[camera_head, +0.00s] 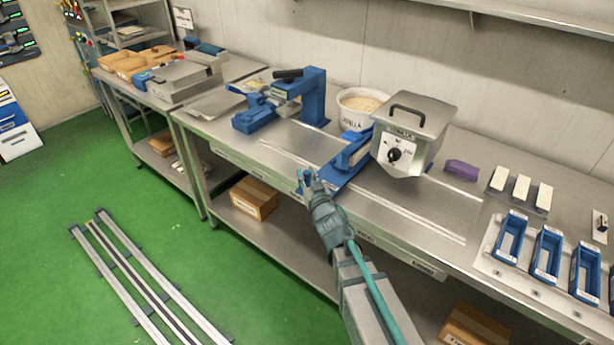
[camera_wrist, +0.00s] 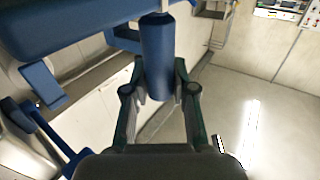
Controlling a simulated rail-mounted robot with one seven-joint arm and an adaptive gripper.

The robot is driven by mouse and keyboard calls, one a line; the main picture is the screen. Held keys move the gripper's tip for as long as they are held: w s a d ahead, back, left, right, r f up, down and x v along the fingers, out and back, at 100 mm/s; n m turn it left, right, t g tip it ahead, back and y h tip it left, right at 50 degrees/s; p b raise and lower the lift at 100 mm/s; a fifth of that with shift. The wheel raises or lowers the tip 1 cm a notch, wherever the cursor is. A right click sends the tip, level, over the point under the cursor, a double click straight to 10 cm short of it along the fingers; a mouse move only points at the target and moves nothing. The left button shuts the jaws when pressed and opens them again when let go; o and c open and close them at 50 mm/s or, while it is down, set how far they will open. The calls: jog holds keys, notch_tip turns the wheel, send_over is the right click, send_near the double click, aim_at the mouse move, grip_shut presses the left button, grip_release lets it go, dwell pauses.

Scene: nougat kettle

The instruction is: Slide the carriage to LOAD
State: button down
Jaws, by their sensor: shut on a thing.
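The carriage (camera_head: 343,172) is a blue plate with a raised blue part, on the bench rails at the middle of the head view. A steel kettle box (camera_head: 423,122) with a knob and black handle is at its right; whether it rests on the carriage is unclear. My gripper (camera_head: 307,180) is at the carriage's front left end. In the wrist view my gripper (camera_wrist: 160,90) is shut on a blue cylindrical handle (camera_wrist: 157,45), with one finger on each side. The label plates (camera_head: 424,271) on the bench front are too small to read, so I cannot tell which is LOAD.
A blue press-like stand (camera_head: 313,96) is left along the bench, and a white tub (camera_head: 352,117) stands behind. A purple block (camera_head: 462,170) and blue trays (camera_head: 547,253) are to the right. The rail strip (camera_head: 415,218) right of the carriage looks clear.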

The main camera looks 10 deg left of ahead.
jog(key=c, duration=0.9)
grip_release()
jog(key=shift+r, duration=4.95)
jog(key=shift+a, duration=0.1)
